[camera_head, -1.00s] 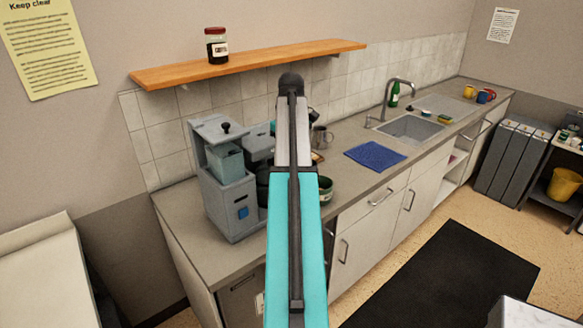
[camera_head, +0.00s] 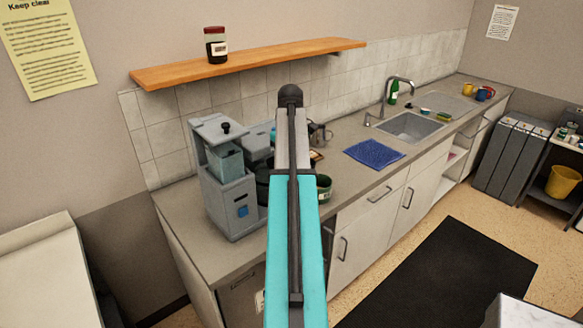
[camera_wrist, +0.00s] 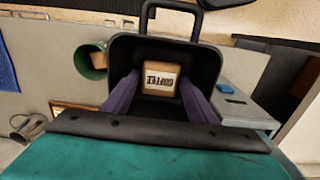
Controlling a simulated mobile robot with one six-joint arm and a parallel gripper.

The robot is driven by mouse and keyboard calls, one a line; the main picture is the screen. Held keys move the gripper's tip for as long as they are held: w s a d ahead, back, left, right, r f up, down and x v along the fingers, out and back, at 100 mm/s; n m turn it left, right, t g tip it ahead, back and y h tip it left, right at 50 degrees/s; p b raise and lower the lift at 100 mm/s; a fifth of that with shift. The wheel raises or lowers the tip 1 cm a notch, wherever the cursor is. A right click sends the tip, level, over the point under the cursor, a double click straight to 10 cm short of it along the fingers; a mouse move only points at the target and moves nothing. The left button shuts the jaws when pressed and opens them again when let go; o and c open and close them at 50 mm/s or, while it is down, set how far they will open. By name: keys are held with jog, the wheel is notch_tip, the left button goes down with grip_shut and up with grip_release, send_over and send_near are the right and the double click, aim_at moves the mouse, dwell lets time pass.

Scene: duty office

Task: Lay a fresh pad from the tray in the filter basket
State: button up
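The coffee machine (camera_head: 226,185) stands on the left of the counter; part of it also shows in the wrist view (camera_wrist: 245,100). The black filter basket (camera_wrist: 122,55) with a loop handle fills the middle of the wrist view; my arm mostly covers it in the head view. A square tan pad marked COFFEE (camera_wrist: 160,79) is inside the basket's outline. My gripper (camera_wrist: 160,82) reaches into the basket, its purple fingers apart on either side of the pad, with gaps showing. The pad's underside contact is unclear. An orange-brown edge, perhaps the tray (camera_wrist: 72,112), is mostly hidden.
A green cup (camera_head: 324,188) stands close by the basket, and a grey metal mug (camera_head: 320,136) behind. A blue mat (camera_head: 374,153) lies before the sink (camera_head: 408,127). A shelf (camera_head: 250,63) with a jar (camera_head: 216,45) is above.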

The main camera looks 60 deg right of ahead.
jog(key=shift+r, duration=0.25)
notch_tip(320, 180, up, 2)
jog(key=shift+b, duration=0.45)
notch_tip(320, 180, up, 10)
jog(key=shift+b, duration=0.45)
jog(key=shift+f, duration=0.15)
dwell(0.6)
